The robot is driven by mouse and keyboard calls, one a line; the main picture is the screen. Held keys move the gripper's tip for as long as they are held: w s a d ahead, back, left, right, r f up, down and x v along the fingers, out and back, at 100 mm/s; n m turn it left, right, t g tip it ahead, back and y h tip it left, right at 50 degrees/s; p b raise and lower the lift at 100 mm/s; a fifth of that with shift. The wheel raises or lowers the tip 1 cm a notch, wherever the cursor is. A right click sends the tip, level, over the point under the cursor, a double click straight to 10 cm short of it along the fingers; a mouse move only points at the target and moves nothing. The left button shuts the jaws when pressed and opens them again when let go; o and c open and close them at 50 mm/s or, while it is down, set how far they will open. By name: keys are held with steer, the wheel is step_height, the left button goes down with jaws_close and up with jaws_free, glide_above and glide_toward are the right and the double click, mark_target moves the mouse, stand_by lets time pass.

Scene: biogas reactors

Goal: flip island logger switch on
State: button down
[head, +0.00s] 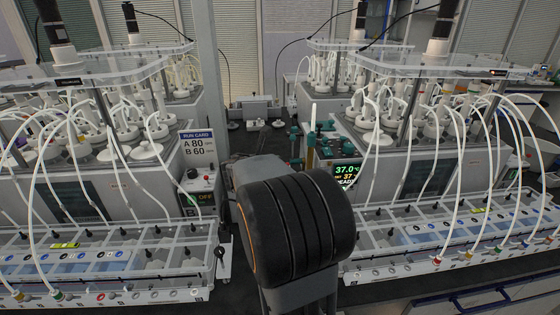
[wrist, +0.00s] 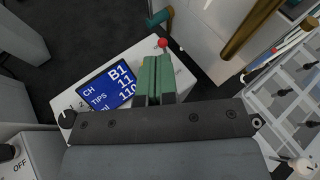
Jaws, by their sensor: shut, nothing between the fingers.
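A white box with a blue display (wrist: 106,87) reading CH B1, TIPS 11 and 110 lies below my gripper in the wrist view; it appears to be the logger. A red ball-tipped lever (wrist: 162,43) shows at the box's far edge, just beyond my fingertips. My gripper (wrist: 156,64) has green fingers, closed together and empty. They cover part of the box to the right of the display. I cannot tell whether they touch the lever. In the head view my dark arm hides the gripper and this box.
A black knob (wrist: 68,114) sits at the box's left end. Another box marked OFF (wrist: 20,152) is at lower left. Reactor trays with tubes stand left (head: 110,262) and right (head: 450,240) of my arm. A lit 37.0 display (head: 346,176) stands right of it.

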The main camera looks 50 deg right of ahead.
steer(key=v, duration=0.8)
steer(key=shift+a, duration=0.25)
steer(key=shift+s+r, duration=0.1)
